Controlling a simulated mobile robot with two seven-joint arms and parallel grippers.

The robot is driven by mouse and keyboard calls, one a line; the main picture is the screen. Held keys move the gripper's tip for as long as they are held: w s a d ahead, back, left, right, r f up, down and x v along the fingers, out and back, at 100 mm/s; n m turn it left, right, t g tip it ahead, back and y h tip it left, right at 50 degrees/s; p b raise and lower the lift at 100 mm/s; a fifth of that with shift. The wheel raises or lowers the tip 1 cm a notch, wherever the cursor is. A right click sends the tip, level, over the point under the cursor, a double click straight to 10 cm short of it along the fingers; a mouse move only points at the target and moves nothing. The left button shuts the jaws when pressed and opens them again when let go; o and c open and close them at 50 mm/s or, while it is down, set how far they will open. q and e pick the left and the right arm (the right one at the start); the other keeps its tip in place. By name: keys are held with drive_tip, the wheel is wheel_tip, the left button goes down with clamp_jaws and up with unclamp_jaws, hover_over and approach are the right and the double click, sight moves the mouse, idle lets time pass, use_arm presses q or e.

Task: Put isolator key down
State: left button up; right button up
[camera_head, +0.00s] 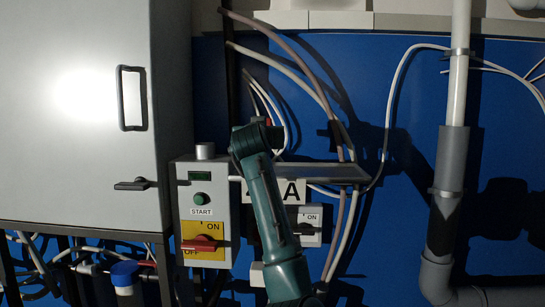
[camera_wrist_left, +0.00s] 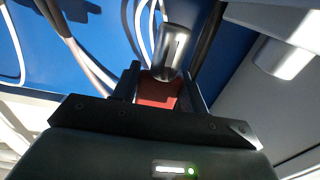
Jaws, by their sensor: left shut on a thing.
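My left gripper (camera_head: 268,130) is up in front of the blue wall panel, just right of the control box. In the left wrist view, its two black fingers (camera_wrist_left: 160,92) are shut on the isolator key (camera_wrist_left: 158,93). The key has a red body between the fingers and a grey metal cylinder (camera_wrist_left: 174,48) sticking out beyond them. In the head view, only a small red bit of the key (camera_head: 267,121) shows above the dark jaw. My forearm covers part of the panel behind. My right gripper is not in view.
The control box (camera_head: 222,225) has a green START button, a red-on-yellow switch and a grey cylinder (camera_head: 205,151) on top. A grey shelf (camera_head: 325,172) lies behind my arm, close to cables (camera_head: 300,60). A cabinet (camera_head: 75,120) stands left; a grey pipe (camera_head: 452,160) runs down at right.

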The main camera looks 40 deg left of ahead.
use_arm(q)
drive_tip(key=shift+d+f, duration=0.1)
drive_tip(key=shift+f, duration=2.1)
drive_tip(key=shift+f, duration=0.2)
drive_tip(key=o, duration=1.1)
